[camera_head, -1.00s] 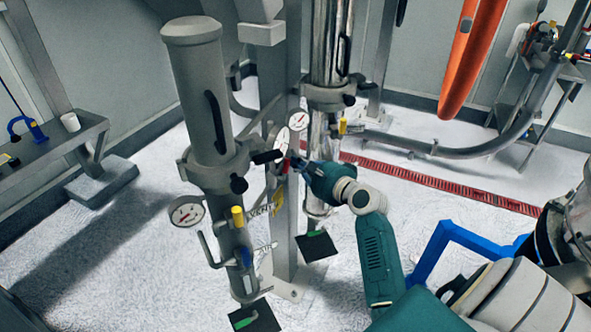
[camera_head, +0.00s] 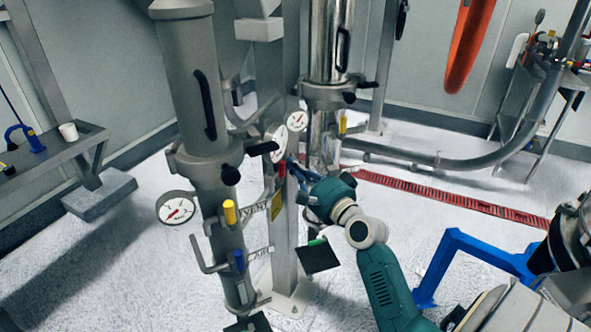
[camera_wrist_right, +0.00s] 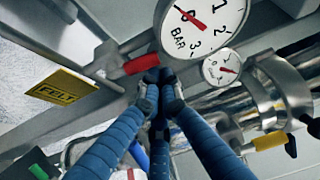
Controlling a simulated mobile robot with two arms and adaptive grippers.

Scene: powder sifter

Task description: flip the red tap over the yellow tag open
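The red tap (camera_head: 282,168) is on the upright grey post, above the yellow tag (camera_head: 277,205). In the right wrist view the red tap (camera_wrist_right: 141,64) points right from its metal valve, and the yellow tag (camera_wrist_right: 64,87) is lower left of it. My right gripper (camera_head: 291,164) is at the tap from the right. In the right wrist view its blue fingers (camera_wrist_right: 160,80) converge and their dark tips meet just below the tap's free end. Whether they touch it is unclear. Nothing shows held between them. My left gripper is not in view.
A large pressure gauge (camera_wrist_right: 200,22) is close above the fingertips, with a smaller gauge (camera_wrist_right: 221,67) to its right. A grey column with a yellow-handled tap (camera_head: 230,212) stands left of the post. A blue frame (camera_head: 465,245) stands at the right. White floor lies between.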

